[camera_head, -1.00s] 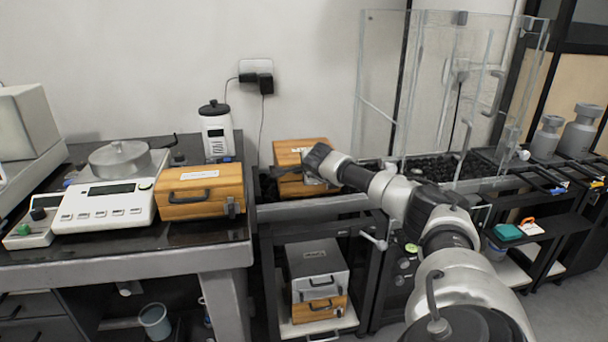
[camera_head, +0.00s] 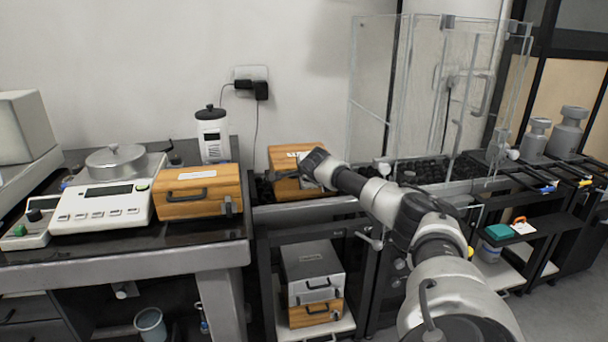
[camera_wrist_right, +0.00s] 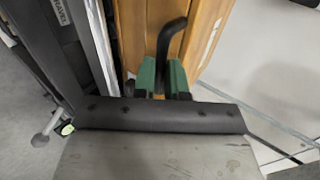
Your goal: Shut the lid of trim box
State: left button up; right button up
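A wooden box with a white label (camera_head: 284,156) stands on the middle bench; which box is the trim box I cannot read. Its lid looks down, but my right arm hides part of its front. In the right wrist view the wooden box (camera_wrist_right: 206,30) fills the upper middle, with a black handle (camera_wrist_right: 168,40). My right gripper (camera_wrist_right: 161,78) has its green fingertips on both sides of the handle's near end; whether they grip it is unclear. Another wooden box (camera_head: 200,203), lid down with a latch, stands on the left table. My left gripper is out of view.
A white scale (camera_head: 103,208) and a white canister (camera_head: 213,140) stand on the left table. A clear enclosure (camera_head: 425,85) rises right of the middle box. A grey box (camera_head: 310,262) sits on a wooden one (camera_head: 316,313) on the shelf below.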

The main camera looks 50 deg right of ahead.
jog(key=o, duration=0.5)
notch_tip(320, 180, down, 2)
jog(key=shift+w+f, duration=0.15)
jog(key=shift+f, duration=0.1)
jog(key=shift+c, duration=0.2)
jog(key=shift+r, duration=0.1)
jog(key=shift+d+r, duration=0.1)
jog(key=shift+r, duration=0.1)
jog(key=v, duration=1)
jog(key=shift+a+r, duration=0.2)
jog(key=shift+r, duration=0.15)
